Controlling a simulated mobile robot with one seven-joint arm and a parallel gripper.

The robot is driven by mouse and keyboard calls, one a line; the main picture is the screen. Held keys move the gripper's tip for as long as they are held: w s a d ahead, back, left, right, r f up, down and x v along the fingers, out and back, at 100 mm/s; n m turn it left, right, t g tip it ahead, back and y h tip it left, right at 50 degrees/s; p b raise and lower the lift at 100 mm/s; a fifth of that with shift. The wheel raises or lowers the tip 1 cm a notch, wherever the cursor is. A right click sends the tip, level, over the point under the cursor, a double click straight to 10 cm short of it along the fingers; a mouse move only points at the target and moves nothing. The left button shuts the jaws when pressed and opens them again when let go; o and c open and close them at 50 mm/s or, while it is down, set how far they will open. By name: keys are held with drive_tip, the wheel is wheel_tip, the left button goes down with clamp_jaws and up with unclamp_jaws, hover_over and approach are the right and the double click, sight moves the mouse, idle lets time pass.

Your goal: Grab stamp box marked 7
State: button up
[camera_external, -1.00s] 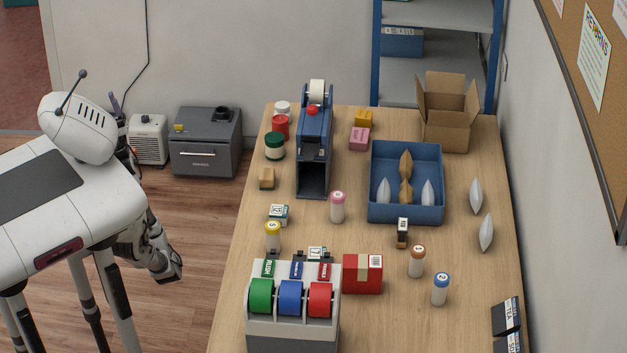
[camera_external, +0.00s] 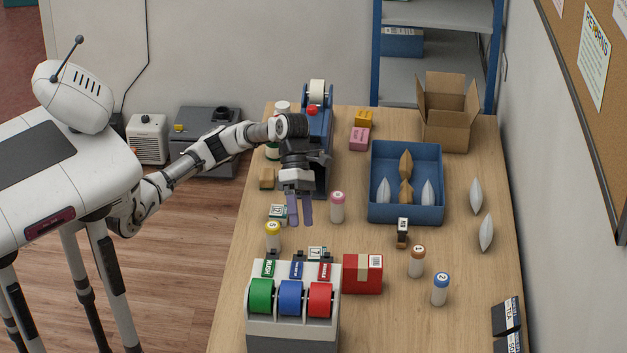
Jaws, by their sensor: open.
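My gripper (camera_external: 300,222) hangs above the left part of the counter with its purple fingers pointing down, a small gap between them, open and empty. A small white-topped box with a dark printed mark (camera_external: 278,213) lies to its left. Another small box with a printed mark (camera_external: 316,253) lies below and to its right in the picture, partly hidden behind the tape dispenser. The marks are too small to read for certain, so I cannot tell which box carries the 7.
The tape dispenser (camera_external: 292,333) with green, blue and red rolls stands in front. Tubes with yellow (camera_external: 272,237) and pink (camera_external: 337,207) caps stand near my gripper.

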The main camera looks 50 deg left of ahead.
drive_tip(key=w+f+n+t+y, duration=0.1)
drive_tip(key=w+f+t+y, duration=0.1)
drive_tip(key=w+f+y, duration=0.15)
drive_tip(key=n+t+y+p, duration=0.2)
drive_tip(key=n+y, duration=0.1)
drive_tip(key=y, duration=0.1)
hover_over(317, 252)
wheel_tip(317, 252, down, 4)
drive_tip(key=f, duration=0.3)
drive_tip(key=f+p, duration=0.1)
drive_tip(key=f, duration=0.3)
drive_tip(key=shift+w+d+f, duration=0.15)
drive_tip(key=shift+d, duration=0.05)
drive_tip(key=shift+a+f+p, duration=0.15)
drive_tip(key=shift+f+p, duration=1.25)
drive_tip(key=shift+f, duration=1.7)
drive_tip(key=c, duration=1.1)
drive_tip(key=shift+r, duration=0.15)
